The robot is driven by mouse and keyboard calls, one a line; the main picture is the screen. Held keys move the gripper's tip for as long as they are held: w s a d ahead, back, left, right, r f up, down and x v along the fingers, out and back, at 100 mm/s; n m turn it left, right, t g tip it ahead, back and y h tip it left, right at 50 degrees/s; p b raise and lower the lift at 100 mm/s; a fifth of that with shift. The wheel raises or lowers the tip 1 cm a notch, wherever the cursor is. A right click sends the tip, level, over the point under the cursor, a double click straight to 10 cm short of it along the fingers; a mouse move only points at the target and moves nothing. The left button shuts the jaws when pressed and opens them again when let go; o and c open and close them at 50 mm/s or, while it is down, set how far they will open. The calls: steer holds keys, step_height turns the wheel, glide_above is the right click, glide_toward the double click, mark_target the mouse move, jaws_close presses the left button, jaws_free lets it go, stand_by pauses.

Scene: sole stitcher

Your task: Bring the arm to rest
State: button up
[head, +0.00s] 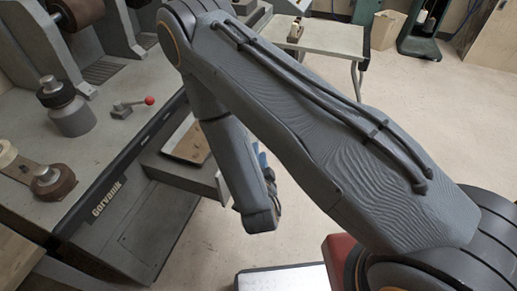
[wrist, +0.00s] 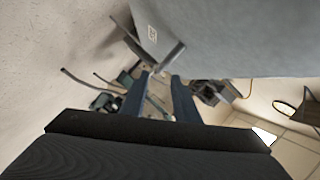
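My arm crosses the head view from the lower right to the upper left, then bends down beside the front of the stitching machine (head: 150,205). My wrist end hangs low near the middle, and my gripper is mostly hidden there behind my own arm. In the wrist view my gripper (wrist: 160,80) shows two dark blue fingers with a clear gap between them. It is open, and nothing is seen held between the fingers.
The machine's grey top holds a metal canister (head: 68,108), a lever with a red knob (head: 149,101) and a brown spool (head: 52,181). A small tray (head: 188,143) juts from its front. A light table (head: 330,38) stands behind my arm. Open floor (head: 440,125) lies to the right.

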steer(key=shift+s, duration=0.15)
stand_by(0.4)
steer(key=w+d+r+n+g+y, duration=0.1)
steer(key=w+d+r+n+g, duration=0.25)
steer(key=r+g, duration=0.3)
steer(key=s+d+r+n+g, duration=0.4)
steer(key=s+r, duration=0.3)
steer(key=s, duration=0.2)
steer(key=s+d+r+n+g, duration=0.5)
steer(key=s+r, duration=0.3)
steer(key=s, duration=0.2)
steer(key=shift+d+r+p, duration=0.3)
steer(key=shift+d+p, duration=0.15)
steer(key=shift+d, duration=0.2)
